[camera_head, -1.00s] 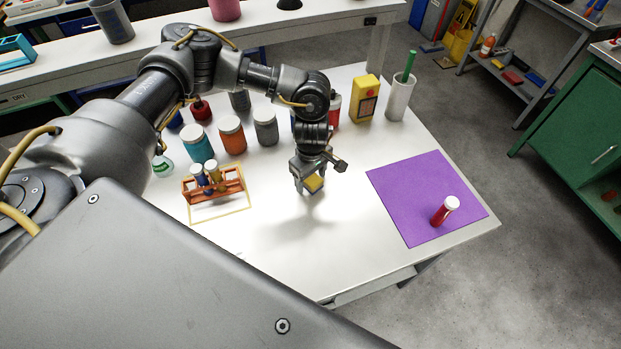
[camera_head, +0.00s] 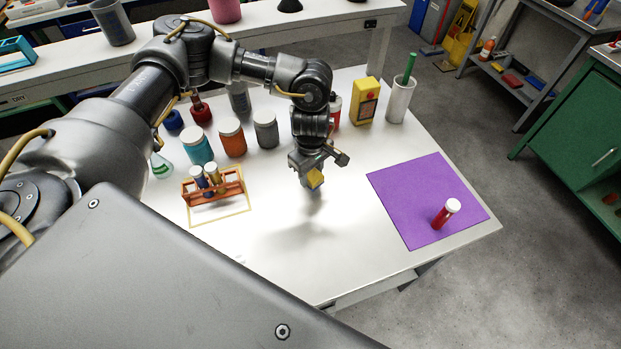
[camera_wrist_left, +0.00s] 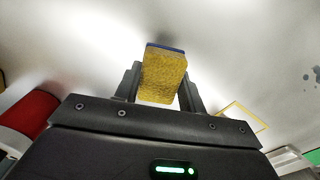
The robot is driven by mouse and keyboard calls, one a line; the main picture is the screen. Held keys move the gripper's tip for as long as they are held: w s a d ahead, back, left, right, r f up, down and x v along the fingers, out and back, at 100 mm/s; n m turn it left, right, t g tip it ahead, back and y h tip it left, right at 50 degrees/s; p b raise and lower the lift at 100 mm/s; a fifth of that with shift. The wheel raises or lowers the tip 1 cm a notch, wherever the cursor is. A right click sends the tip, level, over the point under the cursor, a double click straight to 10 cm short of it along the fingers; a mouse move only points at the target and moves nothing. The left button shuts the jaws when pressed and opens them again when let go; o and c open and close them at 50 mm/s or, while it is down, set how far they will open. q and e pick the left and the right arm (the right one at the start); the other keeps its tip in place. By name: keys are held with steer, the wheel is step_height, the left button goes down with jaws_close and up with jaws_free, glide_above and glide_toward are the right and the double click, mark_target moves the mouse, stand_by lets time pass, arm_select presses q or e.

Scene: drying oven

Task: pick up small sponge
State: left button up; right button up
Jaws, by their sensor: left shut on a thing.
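The small sponge (camera_head: 315,178) is yellow with a blue-grey layer on one side. My left gripper (camera_head: 309,176) is shut on it and holds it above the white table, with a soft shadow below. In the left wrist view the sponge (camera_wrist_left: 163,76) sits between the two fingers of the gripper (camera_wrist_left: 160,90), its dark blue edge at the far end. My right gripper is not in view.
An orange rack (camera_head: 214,190) with vials stands left of the gripper. Several jars stand behind. A purple mat (camera_head: 400,190) with a red, white-capped vial (camera_head: 446,213) lies to the right. A yellow box (camera_head: 364,101) and white cup (camera_head: 400,99) stand at the back right.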

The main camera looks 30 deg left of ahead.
arm_select(q)
steer(key=s+d+r+b, duration=0.2)
steer(key=s+d+r, duration=0.1)
steer(key=s+r, duration=0.7)
steer(key=s, duration=0.3)
steer(key=shift+s, duration=0.35)
